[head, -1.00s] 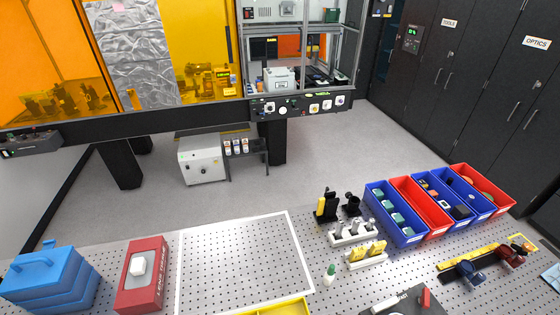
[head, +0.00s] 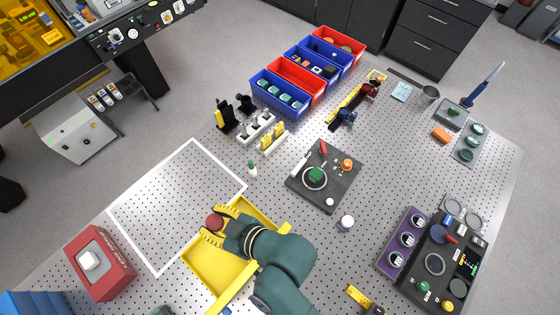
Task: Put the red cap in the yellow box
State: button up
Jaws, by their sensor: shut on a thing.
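The yellow box (head: 196,274) is an open tray on the perforated table at the lower middle of the head view. My gripper (head: 219,229) is shut on the red cap (head: 214,221), a small dark red round piece at its tip. In the picture the cap overlaps the box's far left wall. I cannot tell how high it is above the box. My arm crosses the right side of the box and hides part of its inside.
A white-framed empty area (head: 160,208) lies left of the box. A red box with a white top piece (head: 92,263) is at lower left. Blue and red bins (head: 281,98) stand farther back.

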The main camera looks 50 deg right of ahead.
jog(key=w+d+f+m+h+b, duration=0.1)
jog(key=w+d+f+h+b, duration=0.1)
jog(key=d+f+b, duration=0.5)
jog(key=m+h+b, duration=0.4)
jog(key=b, duration=0.6)
send_over(316, 173)
notch_tip(316, 173, down, 6)
jog(key=shift+s+r, duration=0.1)
jog(key=shift+r, duration=0.05)
notch_tip(316, 173, down, 10)
jog(key=shift+f, duration=0.1)
jog(key=o, duration=0.7)
